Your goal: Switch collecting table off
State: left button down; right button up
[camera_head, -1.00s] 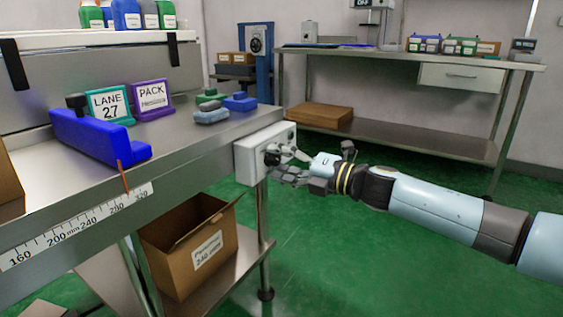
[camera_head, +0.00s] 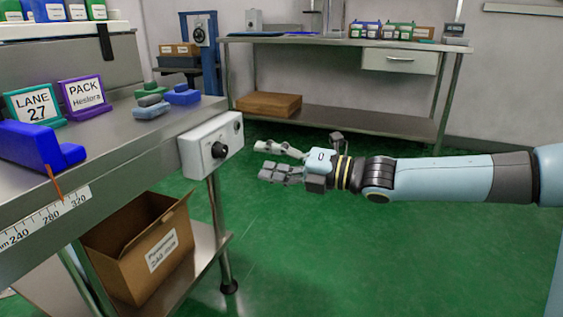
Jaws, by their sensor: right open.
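The collecting table (camera_head: 150,138) is a steel table at the left. A white control box (camera_head: 196,152) is fixed to its right end and carries a black round knob (camera_head: 219,150). A small dark spot shows near the box's right edge; I cannot tell what it is. My right gripper (camera_head: 262,161) is open and empty, to the right of the box, apart from the knob, with its fingers pointing left at it. The knob's exact setting is too small to read. My left gripper is not in view.
On the table stand a LANE 27 sign (camera_head: 35,106), a PACK sign (camera_head: 83,97), a blue guide block (camera_head: 38,146) and small blue, grey and green blocks. An open cardboard box (camera_head: 143,250) sits on the lower shelf. A steel bench (camera_head: 330,42) stands behind. Green floor is free at the right.

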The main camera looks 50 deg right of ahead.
jog(key=shift+v, duration=1.25)
